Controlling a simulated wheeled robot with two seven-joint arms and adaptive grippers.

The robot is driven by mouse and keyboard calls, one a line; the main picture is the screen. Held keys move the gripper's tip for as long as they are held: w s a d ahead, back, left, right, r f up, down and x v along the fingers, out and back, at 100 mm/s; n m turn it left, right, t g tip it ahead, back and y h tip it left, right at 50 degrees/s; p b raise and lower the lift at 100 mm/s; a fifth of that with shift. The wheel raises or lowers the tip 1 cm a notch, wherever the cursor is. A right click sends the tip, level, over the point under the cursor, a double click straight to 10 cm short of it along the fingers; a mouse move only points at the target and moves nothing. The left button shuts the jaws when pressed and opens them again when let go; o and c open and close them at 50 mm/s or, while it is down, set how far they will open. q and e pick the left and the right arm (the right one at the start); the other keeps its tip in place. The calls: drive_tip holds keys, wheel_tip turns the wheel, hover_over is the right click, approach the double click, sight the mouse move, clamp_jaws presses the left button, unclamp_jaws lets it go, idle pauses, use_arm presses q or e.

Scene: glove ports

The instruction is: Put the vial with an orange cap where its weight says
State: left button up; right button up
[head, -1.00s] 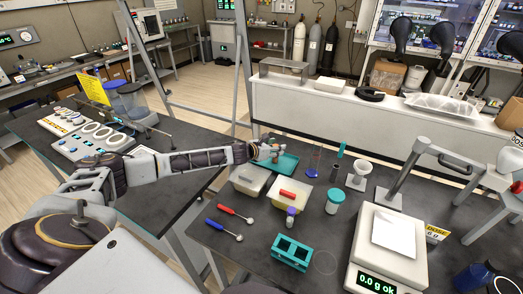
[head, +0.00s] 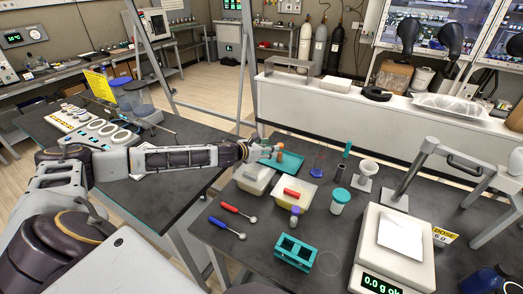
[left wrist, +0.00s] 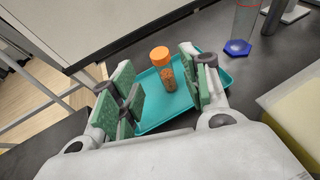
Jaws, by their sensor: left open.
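The vial with an orange cap (left wrist: 166,77) stands on a teal tray (left wrist: 150,117) in the left wrist view. It has a brownish-orange body, and it lies between the open green-padded fingers of my left gripper (left wrist: 160,92), apart from both. In the head view my left gripper (head: 262,151) is at the left edge of the tray (head: 291,161), and the orange cap (head: 280,147) shows small beside it. A white scale (head: 393,258) at the right front reads 0.0 g ok, with an empty white pan. My right gripper is not in view.
A teal rack (head: 295,252) stands at the table front. A blue-based cylinder (left wrist: 240,38) stands beside the tray.

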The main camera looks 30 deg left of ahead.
use_arm(q)
drive_tip(key=shift+b+v, duration=0.5)
drive_tip(key=shift+v, duration=1.5)
drive_tip(key=shift+f, duration=0.1)
